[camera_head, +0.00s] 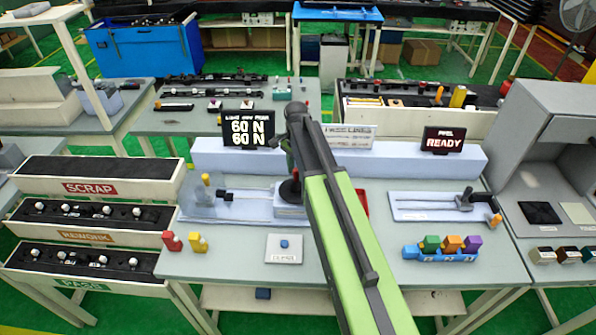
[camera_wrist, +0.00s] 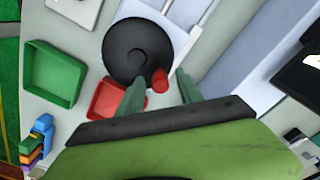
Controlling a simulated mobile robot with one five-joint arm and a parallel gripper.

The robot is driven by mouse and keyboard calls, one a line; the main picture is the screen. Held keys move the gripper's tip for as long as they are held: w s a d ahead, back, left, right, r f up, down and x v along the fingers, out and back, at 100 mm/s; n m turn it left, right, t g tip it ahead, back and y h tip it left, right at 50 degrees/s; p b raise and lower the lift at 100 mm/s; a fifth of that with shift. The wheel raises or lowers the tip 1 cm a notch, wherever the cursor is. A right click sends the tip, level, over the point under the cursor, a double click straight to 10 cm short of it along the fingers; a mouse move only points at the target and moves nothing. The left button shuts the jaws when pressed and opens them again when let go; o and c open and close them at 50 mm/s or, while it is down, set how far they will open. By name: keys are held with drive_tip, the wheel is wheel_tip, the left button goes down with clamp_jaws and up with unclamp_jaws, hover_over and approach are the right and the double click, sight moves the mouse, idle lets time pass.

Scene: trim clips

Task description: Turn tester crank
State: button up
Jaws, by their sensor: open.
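The tester crank is a black round disc (camera_wrist: 132,48) with a red knob (camera_wrist: 160,80) near its rim, in the upper middle of the wrist view. In the head view the dark crank (camera_head: 290,190) with its red knob sits on the grey tester at the bench's middle, partly beside my arm. My gripper (camera_wrist: 160,76) is open, its two green fingers apart. The red knob appears between the fingertips, nearer the left one. I see no contact, and cannot tell whether the fingers are level with the knob.
A red tray (camera_wrist: 118,98) and a green tray (camera_wrist: 53,73) lie near the crank. Displays read 60 N (camera_head: 250,131) and READY (camera_head: 444,142). A blue rack (camera_head: 441,254) with coloured blocks stands at right; red (camera_head: 171,242) and yellow (camera_head: 198,243) pieces lie at left front.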

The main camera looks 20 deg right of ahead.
wheel_tip(320, 180, up, 17)
drive_tip(key=p, duration=1.7)
drive_tip(key=shift+r, duration=0.2)
drive_tip(key=s+a+f+n+b, duration=0.1)
drive_tip(key=s+f+n+b, duration=0.1)
drive_tip(key=f+b, duration=0.2)
drive_tip(key=s+f+n+b, duration=0.2)
drive_tip(key=s+f+b, duration=0.1)
drive_tip(key=f+b, duration=0.2)
drive_tip(key=s+a+f+n+b, duration=0.1)
drive_tip(key=s+f+b, duration=0.2)
drive_tip(key=f+b, duration=0.1)
drive_tip(key=shift+s+a+f+n, duration=0.25)
drive_tip(key=shift+a+f+n, duration=0.1)
drive_tip(key=shift+f+n, duration=0.05)
drive_tip(key=s+f+n+b, duration=0.2)
drive_tip(key=f+b, duration=0.1)
drive_tip(key=s+a+f+n+b, duration=0.1)
drive_tip(key=s+f+n+b, duration=0.1)
drive_tip(key=s+f+b, duration=0.1)
drive_tip(key=s+a+f+n+b, duration=0.1)
drive_tip(key=s+f+n+b, duration=0.1)
drive_tip(key=f+b, duration=0.1)
drive_tip(key=shift+s+f+b, duration=0.2)
drive_tip(key=shift+s+b, duration=0.1)
drive_tip(key=shift+b, duration=0.1)
drive_tip(key=shift+s+a+n, duration=0.1)
drive_tip(key=shift+s+n, duration=0.05)
drive_tip(key=shift+n, duration=0.25)
drive_tip(key=shift+r, duration=0.15)
